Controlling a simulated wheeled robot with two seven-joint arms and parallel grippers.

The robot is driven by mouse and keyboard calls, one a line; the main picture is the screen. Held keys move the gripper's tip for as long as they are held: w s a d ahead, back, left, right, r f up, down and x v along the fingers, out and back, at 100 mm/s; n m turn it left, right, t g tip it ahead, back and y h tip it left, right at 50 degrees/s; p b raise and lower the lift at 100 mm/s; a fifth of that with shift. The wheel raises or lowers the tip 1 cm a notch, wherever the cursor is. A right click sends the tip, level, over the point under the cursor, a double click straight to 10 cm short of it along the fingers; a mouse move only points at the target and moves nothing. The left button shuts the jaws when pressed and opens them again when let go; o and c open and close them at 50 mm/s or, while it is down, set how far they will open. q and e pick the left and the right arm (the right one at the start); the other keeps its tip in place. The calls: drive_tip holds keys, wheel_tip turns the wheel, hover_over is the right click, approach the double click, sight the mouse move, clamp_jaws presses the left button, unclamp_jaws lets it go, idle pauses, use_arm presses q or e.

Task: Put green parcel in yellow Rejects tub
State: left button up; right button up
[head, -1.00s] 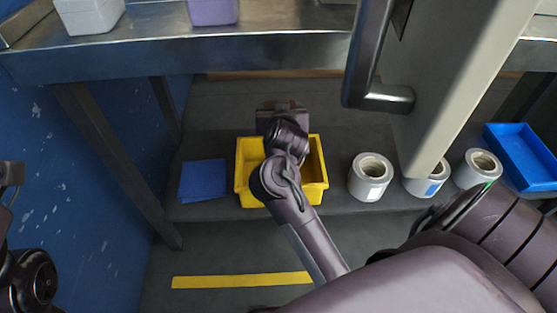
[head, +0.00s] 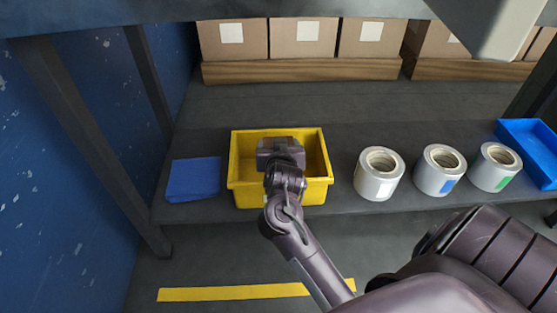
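The yellow tub (head: 240,180) stands on the dark lower shelf in the middle of the head view. My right arm reaches in from the lower right, and my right gripper (head: 279,146) points down over or into the tub. Its fingertips are hidden behind the wrist, so I cannot see whether it is open or holds anything. No green parcel shows; part of the tub's floor is hidden by the gripper and arm. My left gripper is not in view.
A blue folded cloth or pad (head: 193,179) lies left of the tub. Several film rolls (head: 379,175) and a blue tray (head: 535,150) stand to its right. Cardboard boxes (head: 301,38) are behind. The table edge (head: 120,18) overhangs above; a shelf leg (head: 95,140) stands at left.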

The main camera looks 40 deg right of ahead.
wheel_tip(320, 180, down, 4)
drive_tip(key=shift+r+b, duration=0.2)
drive_tip(key=shift+b, duration=0.85)
drive_tip(key=shift+r, duration=0.15)
drive_tip(key=shift+f, duration=0.25)
